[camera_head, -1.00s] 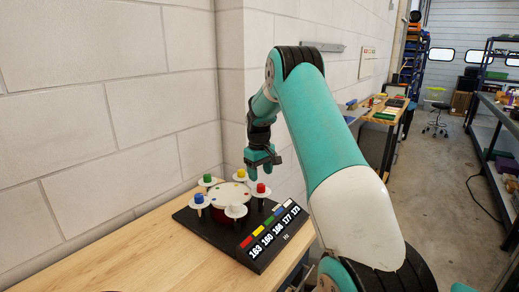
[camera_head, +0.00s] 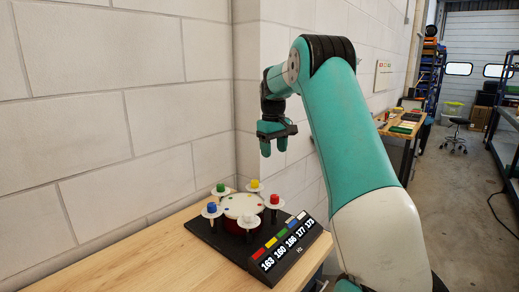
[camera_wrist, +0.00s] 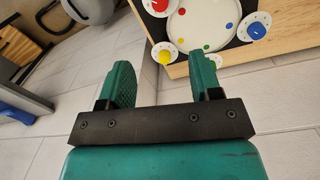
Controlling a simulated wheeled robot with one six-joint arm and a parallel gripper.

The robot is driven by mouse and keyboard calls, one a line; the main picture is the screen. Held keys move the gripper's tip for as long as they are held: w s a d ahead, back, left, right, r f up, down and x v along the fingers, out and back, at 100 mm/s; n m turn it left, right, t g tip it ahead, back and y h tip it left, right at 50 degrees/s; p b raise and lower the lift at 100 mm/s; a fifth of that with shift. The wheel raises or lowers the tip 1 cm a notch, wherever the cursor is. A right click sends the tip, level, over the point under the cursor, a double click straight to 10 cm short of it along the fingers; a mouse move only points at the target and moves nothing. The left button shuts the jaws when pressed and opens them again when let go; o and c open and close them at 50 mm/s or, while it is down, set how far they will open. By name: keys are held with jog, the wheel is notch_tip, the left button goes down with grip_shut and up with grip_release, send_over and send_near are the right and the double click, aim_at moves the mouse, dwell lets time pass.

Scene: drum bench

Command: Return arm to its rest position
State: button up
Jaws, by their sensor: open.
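My gripper (camera_head: 273,146) hangs in the air above the back of the drum board, its fingers apart with nothing between them. In the wrist view my gripper (camera_wrist: 165,85) also shows two spread teal fingers, with floor and wall behind them. The black drum board (camera_head: 232,253) sits on the wooden bench (camera_head: 165,262). It carries a round white drum (camera_head: 243,205) ringed by posts with white dials and coloured knobs: green (camera_head: 220,187), yellow (camera_head: 254,183), red (camera_head: 274,198) and blue (camera_head: 212,207). The gripper touches none of them.
A display strip (camera_head: 287,248) with coloured tabs and numbers runs along the board's right side. A block wall (camera_head: 90,120) stands close behind the bench. Another workbench (camera_head: 404,130) and a chair (camera_head: 455,135) are farther back. The bench's left part is clear.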

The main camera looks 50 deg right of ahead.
jog(key=s+a+r+n+t+y, duration=0.1)
jog(key=s+a+r+n, duration=0.15)
jog(key=a, duration=1.15)
jog(key=s+a+r+n+y, duration=0.1)
jog(key=s+a+n, duration=0.15)
jog(key=a, duration=1.15)
jog(key=s+a+f+n+y, duration=0.1)
jog(key=s+a, duration=0.7)
jog(key=s, duration=0.3)
jog(key=s+a+f+n+g+y, duration=0.1)
jog(key=s+a+f+n, duration=0.1)
jog(key=s+a, duration=0.7)
jog(key=s, duration=0.2)
jog(key=shift+s+a+n+y, duration=0.15)
jog(key=shift+s+n+y, duration=0.15)
jog(key=shift+s+y, duration=0.1)
